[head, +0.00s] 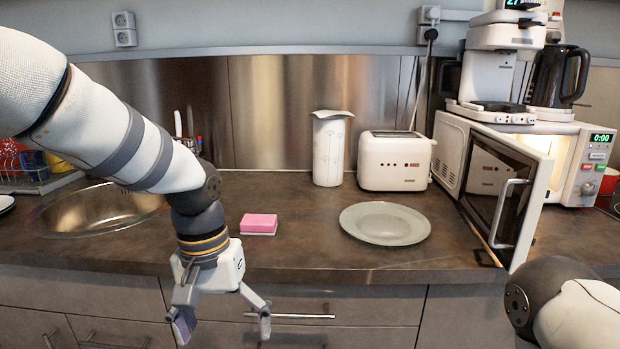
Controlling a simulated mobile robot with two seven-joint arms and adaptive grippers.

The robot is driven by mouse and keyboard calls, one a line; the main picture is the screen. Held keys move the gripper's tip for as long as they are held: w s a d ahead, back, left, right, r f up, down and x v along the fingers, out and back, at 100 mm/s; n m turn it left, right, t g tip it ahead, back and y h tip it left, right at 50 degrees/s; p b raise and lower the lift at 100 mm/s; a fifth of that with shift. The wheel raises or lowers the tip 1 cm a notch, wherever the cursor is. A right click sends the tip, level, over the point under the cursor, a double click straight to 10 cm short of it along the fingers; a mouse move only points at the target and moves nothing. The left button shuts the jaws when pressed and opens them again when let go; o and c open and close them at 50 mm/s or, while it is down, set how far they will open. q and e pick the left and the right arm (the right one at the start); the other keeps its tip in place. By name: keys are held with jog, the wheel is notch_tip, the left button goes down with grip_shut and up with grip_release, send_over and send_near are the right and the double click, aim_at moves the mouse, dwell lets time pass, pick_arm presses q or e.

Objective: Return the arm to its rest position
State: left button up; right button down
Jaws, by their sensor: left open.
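My left arm comes in from the upper left and reaches down past the counter's front edge. My left gripper (222,326) is open and empty, with its fingers pointing down in front of the drawer fronts. A drawer handle (305,316) shows just right of its right finger. My right arm shows only as a rounded link at the lower right corner, and its gripper is out of frame.
The microwave (587,165) door (497,190) stands open over the counter (300,258). A glass plate (385,223), pink sponge (259,223), toaster (396,160) and white canister (330,150) stand on the counter. The sink (100,209) is behind my left arm.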

pick_arm(q)
jog(key=s+a+f+g, duration=0.1)
jog(key=s+f, duration=0.5)
jog(key=f, duration=0.4)
jog(key=s+a+f, duration=0.2)
jog(key=s+f, duration=0.4)
jog(key=f, duration=0.4)
jog(key=s+a+f, duration=0.3)
jog(key=s, duration=0.7)
jog(key=s+a+f+n, duration=0.1)
jog(key=s+a+f, duration=0.2)
jog(key=s, duration=0.8)
jog(key=shift+s+a+f+y, duration=0.2)
jog(key=shift+s+a+y, duration=0.05)
jog(key=shift+a+y, duration=0.15)
